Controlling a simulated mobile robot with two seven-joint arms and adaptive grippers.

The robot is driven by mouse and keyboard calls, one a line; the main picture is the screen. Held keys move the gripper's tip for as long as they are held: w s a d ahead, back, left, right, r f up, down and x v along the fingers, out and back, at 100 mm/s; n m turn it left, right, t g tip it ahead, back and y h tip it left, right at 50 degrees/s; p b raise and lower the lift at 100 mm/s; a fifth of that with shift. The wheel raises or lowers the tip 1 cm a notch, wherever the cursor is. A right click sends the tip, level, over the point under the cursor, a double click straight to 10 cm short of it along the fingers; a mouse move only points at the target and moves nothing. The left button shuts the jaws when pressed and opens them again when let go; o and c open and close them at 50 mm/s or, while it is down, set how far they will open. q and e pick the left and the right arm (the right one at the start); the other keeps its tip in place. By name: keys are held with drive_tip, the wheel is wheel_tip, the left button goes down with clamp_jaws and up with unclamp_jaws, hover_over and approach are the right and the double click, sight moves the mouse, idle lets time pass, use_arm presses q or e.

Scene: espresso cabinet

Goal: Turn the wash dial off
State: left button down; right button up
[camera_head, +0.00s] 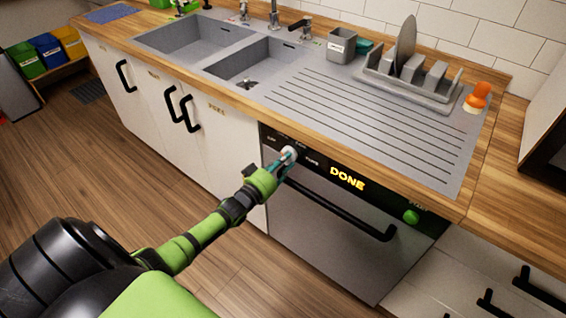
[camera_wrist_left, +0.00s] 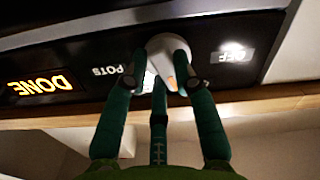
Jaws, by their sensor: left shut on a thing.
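The wash dial (camera_head: 291,151) is a white round knob at the left end of the dishwasher's black control panel. It also shows in the left wrist view (camera_wrist_left: 165,45), between the labels "POTS" and "OFF". A bright glare lies near the "OFF" label (camera_wrist_left: 232,55). An orange mark shows on the dial's near side, between the fingers. My left gripper (camera_head: 284,163) reaches the dial from the front and is shut on it. Its fingers (camera_wrist_left: 168,78) partly cover the dial, so its exact setting is hard to read. My right gripper is not in view.
The dishwasher (camera_head: 320,245) has a black bar handle (camera_head: 340,210) just below the panel. The panel shows a lit "DONE" (camera_head: 347,179) and a green button (camera_head: 411,216). The wooden counter edge (camera_head: 350,157) overhangs just above the dial. The floor in front is clear.

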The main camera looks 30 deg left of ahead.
use_arm(q)
drive_tip(key=n, duration=0.5)
drive_tip(key=shift+r+n+b, duration=0.1)
drive_tip(key=shift+n+b, duration=0.2)
drive_tip(key=n+b, duration=0.1)
drive_tip(key=n, duration=0.4)
drive_tip(key=shift+r, duration=0.2)
drive_tip(key=shift+n, duration=0.4)
drive_tip(key=c, duration=1)
unclamp_jaws()
drive_tip(key=shift+s, duration=0.1)
drive_tip(key=s, duration=0.8)
drive_tip(key=s+a, duration=0.1)
drive_tip(key=s, duration=0.2)
drive_tip(key=shift+s, duration=0.4)
